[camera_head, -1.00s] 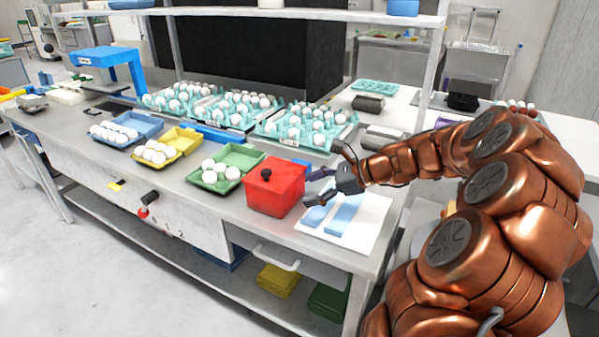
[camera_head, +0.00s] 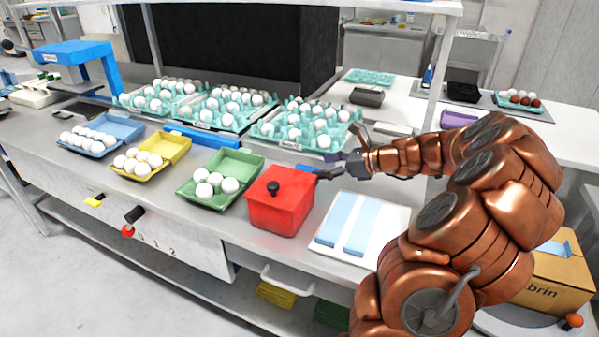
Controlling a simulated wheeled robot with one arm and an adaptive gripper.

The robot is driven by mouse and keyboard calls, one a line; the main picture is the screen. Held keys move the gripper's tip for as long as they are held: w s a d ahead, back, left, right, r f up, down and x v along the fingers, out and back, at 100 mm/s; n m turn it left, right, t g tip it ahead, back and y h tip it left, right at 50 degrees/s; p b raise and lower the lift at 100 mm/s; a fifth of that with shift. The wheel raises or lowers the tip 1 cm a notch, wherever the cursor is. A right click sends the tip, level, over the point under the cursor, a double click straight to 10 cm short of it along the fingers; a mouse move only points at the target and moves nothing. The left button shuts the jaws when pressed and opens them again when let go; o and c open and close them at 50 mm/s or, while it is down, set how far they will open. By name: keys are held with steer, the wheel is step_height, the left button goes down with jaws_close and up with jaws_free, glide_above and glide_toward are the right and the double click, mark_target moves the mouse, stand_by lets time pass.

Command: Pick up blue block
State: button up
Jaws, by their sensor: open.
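My gripper (camera_head: 340,153) is open and empty, with its dark fingers spread, just right of and behind the red box (camera_head: 281,212) with a black knob. Two flat light-blue strips (camera_head: 338,219) (camera_head: 361,227) lie side by side on a white board (camera_head: 392,232) at the bench's front right; the gripper is behind them, apart from them. A small deeper-blue piece (camera_head: 306,168) shows behind the red box, close to the gripper's lower finger and partly hidden. I cannot tell which of these is the blue block.
Blue (camera_head: 126,127), yellow (camera_head: 181,148) and green (camera_head: 243,165) egg cartons stand left of the red box. Teal egg trays (camera_head: 258,132) line up behind them. A shelf (camera_head: 300,3) and its upright post (camera_head: 434,75) rise behind the bench. A cardboard box (camera_head: 552,285) is at lower right.

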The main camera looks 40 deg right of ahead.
mark_target(306, 168)
steer(key=shift+x, duration=3.45)
steer(key=shift+d+f, duration=0.1)
steer(key=shift+d, duration=0.05)
steer(key=c, duration=1.3)
steer(key=shift+o, duration=0.2)
